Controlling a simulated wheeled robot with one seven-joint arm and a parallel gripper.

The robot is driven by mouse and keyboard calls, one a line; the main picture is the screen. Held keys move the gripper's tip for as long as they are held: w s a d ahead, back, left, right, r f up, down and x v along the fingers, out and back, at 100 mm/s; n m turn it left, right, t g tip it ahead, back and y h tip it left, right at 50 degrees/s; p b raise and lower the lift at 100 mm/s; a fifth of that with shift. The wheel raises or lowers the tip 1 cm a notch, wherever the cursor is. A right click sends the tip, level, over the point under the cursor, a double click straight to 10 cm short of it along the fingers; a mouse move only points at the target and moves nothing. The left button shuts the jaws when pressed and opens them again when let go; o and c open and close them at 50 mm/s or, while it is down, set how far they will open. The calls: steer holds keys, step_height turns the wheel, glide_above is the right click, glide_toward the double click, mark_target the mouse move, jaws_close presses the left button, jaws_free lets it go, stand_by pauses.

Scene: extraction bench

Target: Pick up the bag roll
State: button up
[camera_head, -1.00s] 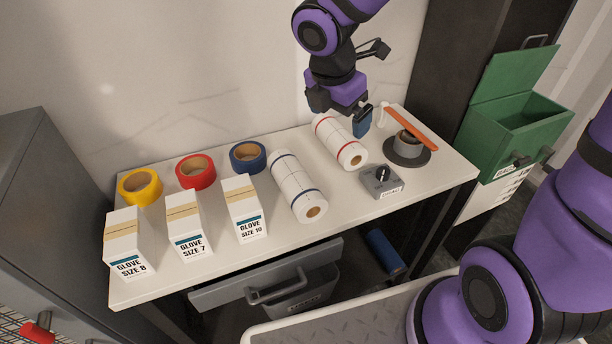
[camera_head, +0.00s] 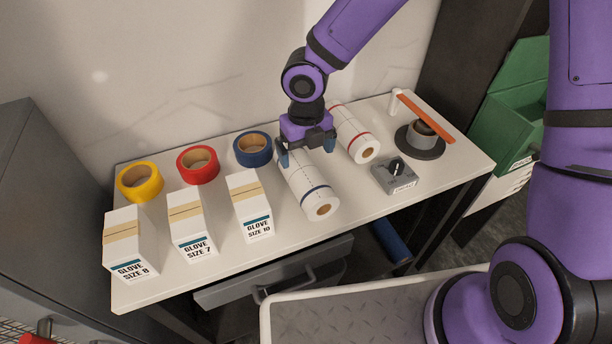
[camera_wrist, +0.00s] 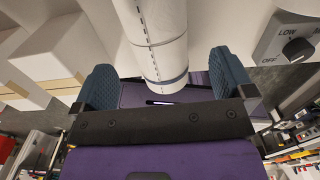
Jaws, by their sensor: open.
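Two white rolls with cardboard cores lie on the bench: one with a blue band (camera_head: 312,190) at centre, one with a red band (camera_head: 357,138) to its right. The task's bag roll could be either; the frames do not tell which. My gripper (camera_head: 307,152) is open over the far part of the blue-banded roll, hiding some of it. In the wrist view the white roll (camera_wrist: 152,30) shows between the two spread blue fingers of my gripper (camera_wrist: 165,75), with a gap on each side. I cannot tell whether the fingertips reach below its top.
Yellow (camera_head: 140,182), red (camera_head: 198,164) and blue (camera_head: 252,149) tape rolls and several glove boxes (camera_head: 187,225) stand left. A knob box (camera_head: 396,176) and a dark round stand (camera_head: 420,142) are right. A drawer (camera_head: 270,280) sits open below the bench (camera_head: 150,286).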

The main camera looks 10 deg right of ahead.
mark_target(306, 167)
step_height(306, 167, down, 3)
steer(key=shift+f, duration=0.1)
steer(key=shift+a+f, duration=0.15)
steer(key=shift+f, duration=1.15)
steer(key=shift+a+f, duration=0.1)
steer(key=shift+f, duration=1.2)
steer(key=shift+c, duration=0.5)
steer(key=c, duration=0.8)
steer(key=shift+r, duration=0.1)
